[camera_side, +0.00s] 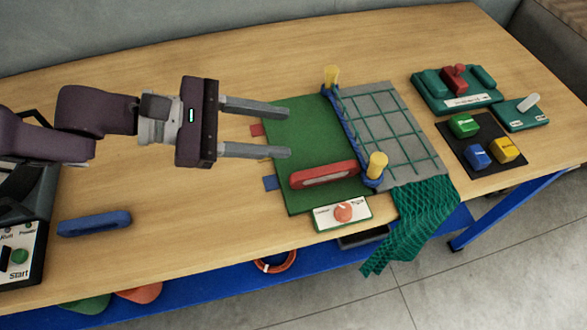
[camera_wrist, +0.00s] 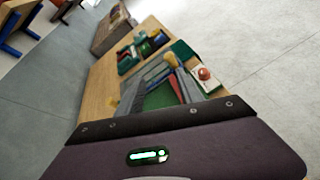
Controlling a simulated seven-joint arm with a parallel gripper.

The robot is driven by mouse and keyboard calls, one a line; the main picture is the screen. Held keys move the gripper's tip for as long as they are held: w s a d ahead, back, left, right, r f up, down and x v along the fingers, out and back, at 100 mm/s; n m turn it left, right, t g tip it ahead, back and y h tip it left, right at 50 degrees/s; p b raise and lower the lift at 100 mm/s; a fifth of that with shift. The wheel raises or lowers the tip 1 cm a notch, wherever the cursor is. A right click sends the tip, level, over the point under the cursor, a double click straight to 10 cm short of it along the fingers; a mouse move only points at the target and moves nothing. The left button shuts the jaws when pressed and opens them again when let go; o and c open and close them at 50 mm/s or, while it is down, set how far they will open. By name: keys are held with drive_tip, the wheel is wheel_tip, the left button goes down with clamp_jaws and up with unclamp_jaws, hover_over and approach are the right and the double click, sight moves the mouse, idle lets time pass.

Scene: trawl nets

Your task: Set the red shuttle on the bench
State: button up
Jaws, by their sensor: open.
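The red shuttle (camera_side: 324,174) is a long rounded bar with a pale slot. It lies on the near part of the green board (camera_side: 305,125), left of the near yellow post. In the wrist view the red shuttle (camera_wrist: 176,88) is a small red strip, partly hidden. My gripper (camera_side: 288,130) is open and empty. Its two fingers point right, over the green board in the side view, and the shuttle is nearer the front than both fingertips. The bench (camera_side: 200,215) is light wood, with bare wood left of the board.
A blue shuttle (camera_side: 94,223) lies on the bench at left. Yellow posts (camera_side: 331,77) and (camera_side: 376,164) carry a blue rope beside a grey grid panel (camera_side: 390,130). A red-knob box (camera_side: 342,213) sits at the front edge. Green net (camera_side: 415,225) hangs over it. Coloured blocks (camera_side: 478,155) lie right.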

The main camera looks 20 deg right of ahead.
sight(316, 172)
drive_tip(key=d+f+n, duration=0.1)
drive_tip(key=f, duration=0.2)
drive_tip(key=d+f+n, duration=0.1)
drive_tip(key=f+n, duration=0.1)
drive_tip(key=f, duration=0.2)
drive_tip(key=d+f+n+t, duration=0.1)
drive_tip(key=f+n, duration=0.1)
drive_tip(key=f, duration=0.2)
drive_tip(key=shift+s+d+f, duration=0.1)
drive_tip(key=shift+s+d, duration=0.15)
drive_tip(key=shift+d, duration=0.1)
drive_tip(key=x, duration=0.7)
drive_tip(key=shift+w+a+f, duration=0.15)
drive_tip(key=shift+a+f, duration=0.05)
drive_tip(key=shift+f, duration=0.15)
clamp_jaws()
